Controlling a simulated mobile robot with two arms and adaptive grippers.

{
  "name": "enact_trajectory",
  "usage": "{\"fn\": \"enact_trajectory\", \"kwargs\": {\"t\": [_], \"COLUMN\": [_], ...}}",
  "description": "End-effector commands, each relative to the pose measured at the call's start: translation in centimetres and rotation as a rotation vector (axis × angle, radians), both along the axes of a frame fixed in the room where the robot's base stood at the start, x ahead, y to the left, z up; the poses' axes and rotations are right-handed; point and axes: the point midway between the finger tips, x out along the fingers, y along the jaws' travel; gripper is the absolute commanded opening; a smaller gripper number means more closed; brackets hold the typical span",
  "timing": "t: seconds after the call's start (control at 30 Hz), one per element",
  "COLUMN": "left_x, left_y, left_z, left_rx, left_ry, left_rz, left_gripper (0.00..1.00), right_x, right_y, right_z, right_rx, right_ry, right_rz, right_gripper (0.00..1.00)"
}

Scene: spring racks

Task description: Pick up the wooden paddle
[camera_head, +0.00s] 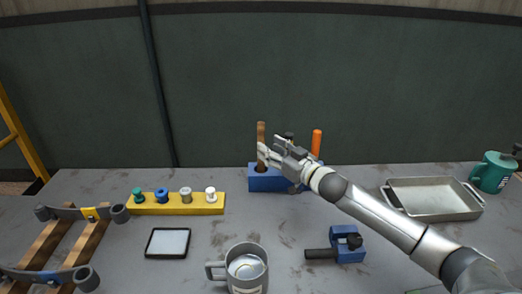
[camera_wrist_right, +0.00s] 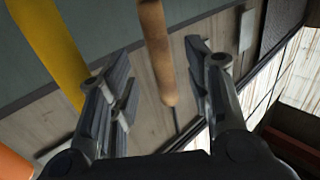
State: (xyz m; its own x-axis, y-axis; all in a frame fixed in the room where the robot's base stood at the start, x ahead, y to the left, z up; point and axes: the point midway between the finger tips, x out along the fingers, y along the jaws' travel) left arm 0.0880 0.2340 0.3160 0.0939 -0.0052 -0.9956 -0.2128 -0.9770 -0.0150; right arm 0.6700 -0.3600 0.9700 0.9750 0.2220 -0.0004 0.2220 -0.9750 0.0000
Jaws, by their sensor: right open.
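The wooden paddle (camera_head: 261,132) stands upright in the blue holder (camera_head: 268,183) at the back middle of the table. In the right wrist view a brown wooden handle (camera_wrist_right: 155,50) shows between my two spread fingers, with a gap on each side. My right gripper (camera_head: 270,148) is open at the paddle, just above the holder. Its fingers hide part of the paddle's lower length in the head view. I cannot tell whether a finger touches it. My left gripper is not in view.
An orange-handled tool (camera_head: 316,142) stands in the same holder, close right of my gripper. A yellow rack (camera_head: 175,208) with several pegs is to the left. A grey mug (camera_head: 247,268), a blue clamp (camera_head: 348,245) and a metal tray (camera_head: 432,200) also stand on the table.

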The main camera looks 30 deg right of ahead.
Motion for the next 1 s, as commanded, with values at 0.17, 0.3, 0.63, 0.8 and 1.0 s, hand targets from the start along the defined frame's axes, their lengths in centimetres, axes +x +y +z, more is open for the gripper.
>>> {"fn": "enact_trajectory", "kwargs": {"t": [0.17,0.3,0.63,0.8,1.0], "left_x": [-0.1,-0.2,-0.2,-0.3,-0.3], "left_y": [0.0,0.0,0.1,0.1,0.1], "left_z": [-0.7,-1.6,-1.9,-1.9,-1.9], "left_rx": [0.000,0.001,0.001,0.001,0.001], "left_ry": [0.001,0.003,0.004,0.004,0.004], "left_rz": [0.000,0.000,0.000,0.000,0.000], "left_gripper": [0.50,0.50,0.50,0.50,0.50], "right_x": [0.9,2.5,5.1,5.1,5.1], "right_y": [0.2,0.6,1.2,1.2,1.2], "right_z": [-0.3,-0.8,-0.8,-0.8,-0.8], "right_rx": [0.000,0.001,0.000,0.000,0.000], "right_ry": [-0.002,-0.003,0.000,0.000,0.000], "right_rz": [0.000,0.000,-0.001,0.000,0.000], "right_gripper": [0.46,0.46,0.46,0.46,0.32]}}
